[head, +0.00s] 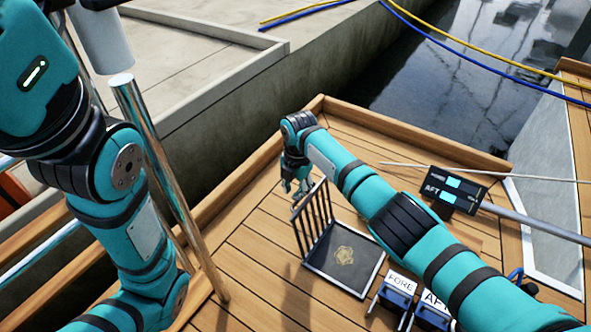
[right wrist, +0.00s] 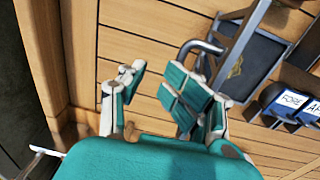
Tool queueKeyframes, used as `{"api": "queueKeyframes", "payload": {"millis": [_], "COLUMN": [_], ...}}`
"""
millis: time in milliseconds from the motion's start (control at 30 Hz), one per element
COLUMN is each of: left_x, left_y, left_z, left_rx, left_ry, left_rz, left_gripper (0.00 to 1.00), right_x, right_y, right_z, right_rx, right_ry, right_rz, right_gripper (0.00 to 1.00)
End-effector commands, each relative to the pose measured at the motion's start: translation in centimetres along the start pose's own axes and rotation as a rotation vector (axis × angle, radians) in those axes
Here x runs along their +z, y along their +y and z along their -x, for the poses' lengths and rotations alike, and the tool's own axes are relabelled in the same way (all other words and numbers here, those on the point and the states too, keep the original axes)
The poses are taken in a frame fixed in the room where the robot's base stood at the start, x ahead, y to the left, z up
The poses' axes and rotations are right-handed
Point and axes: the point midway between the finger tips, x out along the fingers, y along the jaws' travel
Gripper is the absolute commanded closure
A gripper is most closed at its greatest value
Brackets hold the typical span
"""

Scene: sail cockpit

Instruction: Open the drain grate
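The drain grate (head: 314,220) is a dark barred panel, standing steeply raised along the left edge of a square drain frame. The drain's dark floor (head: 322,262) with a gold emblem lies uncovered beside it. My right gripper (head: 296,187) is at the grate's top left. In the right wrist view its fingers (right wrist: 155,85) are apart with nothing between them. A curved grey handle (right wrist: 202,46) and the grate (right wrist: 242,45) show just beyond the right-hand finger; whether they touch it I cannot tell. My left arm crosses the left of the head view, its gripper out of frame.
Blocks labelled FORE (head: 398,288) and AFT (head: 433,308) stand right of the drain, partly behind my right arm. A metal post (head: 165,180) rises at left. A black AFT-labelled box (head: 455,188) with a pole lies at right. Planks left of the drain are clear.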

Motion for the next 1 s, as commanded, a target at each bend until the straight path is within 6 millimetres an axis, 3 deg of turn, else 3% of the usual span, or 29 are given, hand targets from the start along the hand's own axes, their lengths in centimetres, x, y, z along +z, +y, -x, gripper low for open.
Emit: {"api": "queueKeyframes", "payload": {"millis": [33,200,400,600,1000], "left_x": [0.0,-0.1,-0.1,-0.1,-0.1], "left_y": [0.0,0.0,0.0,0.0,0.0], "left_z": [-0.1,-0.1,-0.1,-0.1,-0.1], "left_rx": [0.000,0.001,0.001,0.001,0.002], "left_ry": [0.001,0.002,0.003,0.003,0.003], "left_rz": [0.000,0.000,0.000,0.000,0.000], "left_gripper": [0.60,0.60,0.60,0.60,0.60], "right_x": [0.2,0.2,0.3,0.3,0.3], "right_y": [0.2,0.2,0.3,0.3,0.3], "right_z": [1.6,5.5,8.7,9.9,9.9], "right_rx": [0.008,0.010,0.013,0.012,0.013], "right_ry": [-0.006,-0.011,-0.014,-0.015,-0.015], "right_rz": [0.002,0.003,0.004,0.003,0.004], "right_gripper": [0.68,0.68,0.68,0.68,0.68]}}
